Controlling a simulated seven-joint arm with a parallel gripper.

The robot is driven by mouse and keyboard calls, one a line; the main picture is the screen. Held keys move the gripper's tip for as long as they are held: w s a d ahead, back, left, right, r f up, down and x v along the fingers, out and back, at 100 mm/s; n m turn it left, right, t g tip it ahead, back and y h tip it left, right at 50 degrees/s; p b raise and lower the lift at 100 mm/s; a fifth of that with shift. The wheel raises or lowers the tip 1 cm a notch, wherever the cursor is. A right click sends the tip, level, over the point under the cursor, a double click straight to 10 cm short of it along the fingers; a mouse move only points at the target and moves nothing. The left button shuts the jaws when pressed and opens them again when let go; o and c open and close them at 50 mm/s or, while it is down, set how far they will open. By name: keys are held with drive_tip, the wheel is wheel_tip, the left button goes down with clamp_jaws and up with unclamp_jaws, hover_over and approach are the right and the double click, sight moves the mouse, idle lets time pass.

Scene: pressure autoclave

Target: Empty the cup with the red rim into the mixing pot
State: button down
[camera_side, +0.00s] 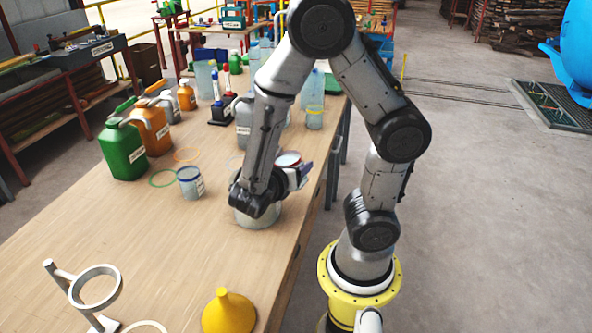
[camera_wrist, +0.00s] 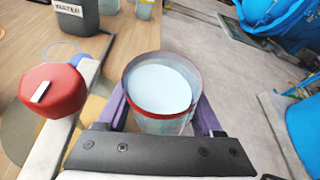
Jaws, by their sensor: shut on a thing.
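The cup with the red rim (camera_wrist: 160,112) is between the purple fingers of my gripper (camera_wrist: 162,110) in the wrist view. It looks upright and holds pale whitish liquid. In the side view the cup (camera_side: 289,159) shows behind my wrist, with my gripper (camera_side: 300,177) shut on it, higher and a little right of the mixing pot. The mixing pot (camera_side: 258,218) stands near the table's right edge, with much of it hidden by my wrist. I cannot tell what is inside the pot.
A blue-rimmed cup (camera_side: 190,182) stands left of the pot on the table (camera_side: 130,235). Green (camera_side: 122,150) and orange jugs (camera_side: 153,128) stand farther left. A yellow funnel (camera_side: 229,312) and a white ring stand (camera_side: 97,287) are in front. A grey jug (camera_side: 243,122) is behind.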

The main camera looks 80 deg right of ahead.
sight(289, 152)
drive_tip(key=shift+w+r+n+g, duration=0.2)
drive_tip(key=shift+w+r+n, duration=0.1)
drive_tip(key=shift+r, duration=0.65)
drive_tip(key=shift+w+r+n+g, duration=0.2)
drive_tip(key=shift+w+r, duration=0.05)
drive_tip(key=shift+r, duration=0.65)
drive_tip(key=shift+w+a+r+n+g+h, duration=0.15)
drive_tip(key=shift+r+n+g+h, duration=0.25)
drive_tip(key=shift+r, duration=0.35)
drive_tip(key=shift+f+n, duration=0.2)
drive_tip(key=shift+n, duration=0.1)
drive_tip(key=shift+f+n+g, duration=0.35)
drive_tip(key=shift+n+g, duration=0.05)
drive_tip(key=shift+n, duration=0.2)
drive_tip(key=shift+f+n+g+h, duration=0.1)
drive_tip(key=shift+n+g+h, duration=0.4)
drive_tip(key=shift+n, duration=0.6)
drive_tip(key=n+h, duration=0.1)
drive_tip(key=n, duration=0.3)
drive_tip(key=shift+w+r+g+h, duration=0.15)
drive_tip(key=shift+r+g+h, duration=0.15)
drive_tip(key=shift+r+h, duration=0.1)
drive_tip(key=shift+w+r+n+h, duration=0.3)
drive_tip(key=shift+n+h, duration=0.1)
drive_tip(key=shift+n, duration=0.45)
drive_tip(key=shift+w+r+n+h, duration=0.15)
drive_tip(key=shift+r+n+h, duration=0.2)
drive_tip(key=shift+n, duration=0.5)
